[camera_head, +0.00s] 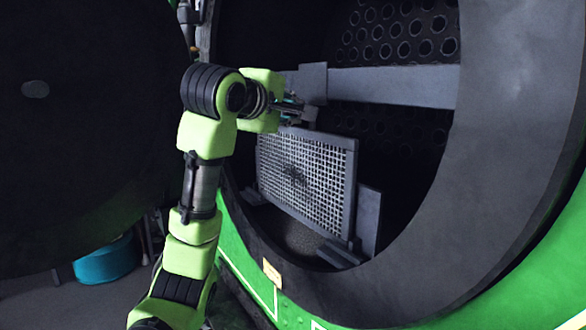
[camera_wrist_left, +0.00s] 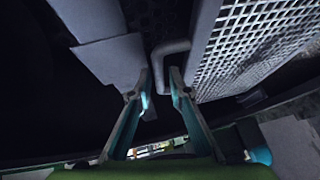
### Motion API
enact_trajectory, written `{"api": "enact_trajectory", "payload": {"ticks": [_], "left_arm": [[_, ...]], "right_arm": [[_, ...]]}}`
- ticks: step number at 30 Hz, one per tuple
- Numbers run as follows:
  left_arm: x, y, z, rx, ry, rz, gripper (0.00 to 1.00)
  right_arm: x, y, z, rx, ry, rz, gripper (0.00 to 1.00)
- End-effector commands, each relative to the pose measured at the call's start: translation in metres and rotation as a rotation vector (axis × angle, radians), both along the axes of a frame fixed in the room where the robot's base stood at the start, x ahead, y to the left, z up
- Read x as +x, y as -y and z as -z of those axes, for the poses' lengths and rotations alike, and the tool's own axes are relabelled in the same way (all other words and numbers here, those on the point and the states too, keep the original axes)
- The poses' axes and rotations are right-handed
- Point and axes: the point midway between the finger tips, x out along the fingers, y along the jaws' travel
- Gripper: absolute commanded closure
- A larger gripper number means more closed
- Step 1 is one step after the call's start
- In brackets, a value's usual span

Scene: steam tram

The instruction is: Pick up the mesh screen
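The mesh screen (camera_head: 305,180) is a grey rectangular grid in a dark frame. It stands slightly tilted inside the round opening in the head view. In the left wrist view, the mesh screen (camera_wrist_left: 250,45) fills the upper right, with a bent grey handle (camera_wrist_left: 170,47) at its side. My left gripper (camera_head: 296,112) is at the screen's upper edge in the head view. In the left wrist view, its fingers (camera_wrist_left: 160,82) are apart, with the handle's lower end near or between the tips. I cannot tell whether they touch it. My right gripper is not in view.
A grey horizontal bar (camera_head: 395,86) with a block (camera_head: 313,83) crosses the opening just above the screen. A grey plate (camera_head: 367,220) stands right of the screen. The thick dark rim (camera_head: 500,170) surrounds the opening. A teal round object (camera_head: 105,262) lies at lower left.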

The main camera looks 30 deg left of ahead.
Motion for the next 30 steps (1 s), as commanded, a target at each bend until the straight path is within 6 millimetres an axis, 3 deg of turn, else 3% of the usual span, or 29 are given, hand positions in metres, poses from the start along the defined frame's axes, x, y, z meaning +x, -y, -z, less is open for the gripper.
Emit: {"api": "enact_trajectory", "payload": {"ticks": [3,9,15,17,18,30], "left_arm": [[0.017,-0.003,0.001,-0.002,-0.007,-0.001,0.82],[0.031,-0.008,0.008,-0.004,-0.005,-0.001,0.82],[0.031,-0.008,0.009,-0.004,-0.004,-0.001,0.82],[0.031,-0.008,0.009,-0.004,-0.004,-0.001,0.98],[0.031,-0.008,0.009,-0.004,-0.005,-0.001,1.00],[0.030,-0.007,0.006,-0.004,0.001,0.001,1.00]], "right_arm": [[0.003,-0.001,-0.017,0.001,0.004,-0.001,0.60],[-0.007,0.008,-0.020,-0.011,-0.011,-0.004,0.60],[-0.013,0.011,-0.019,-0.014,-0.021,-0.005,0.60],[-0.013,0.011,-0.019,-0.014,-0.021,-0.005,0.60],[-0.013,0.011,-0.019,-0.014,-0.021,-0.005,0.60],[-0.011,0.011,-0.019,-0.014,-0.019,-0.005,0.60]]}}
